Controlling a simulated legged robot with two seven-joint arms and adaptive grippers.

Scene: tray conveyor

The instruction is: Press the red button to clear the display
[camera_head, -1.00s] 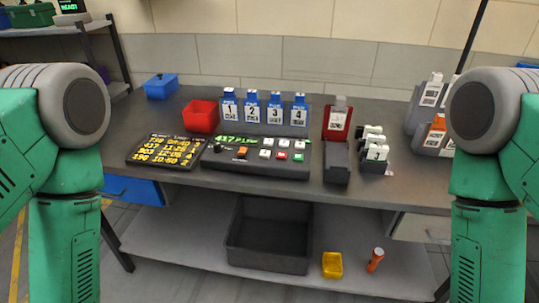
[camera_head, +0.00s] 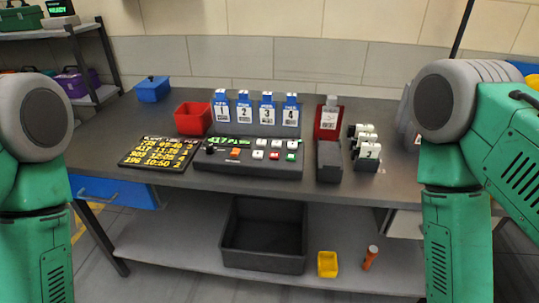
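A dark control panel (camera_head: 215,165) lies on the grey workbench, with a small display (camera_head: 230,141) of green characters along its back edge. The red button (camera_head: 274,156) is in its front row, between a white button (camera_head: 257,155) and a green button (camera_head: 291,157). An orange button (camera_head: 235,152) and a black knob (camera_head: 210,150) are to the left. Green arm links of mine stand at both sides of the view, apart from the panel. Neither gripper is in view.
A black board with yellow text (camera_head: 159,152) lies left of the panel. A red bin (camera_head: 193,118), numbered blue-topped holders (camera_head: 244,108), a red holder (camera_head: 328,121) and a dark rack (camera_head: 366,158) stand around it. A black crate (camera_head: 264,262) sits on the lower shelf.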

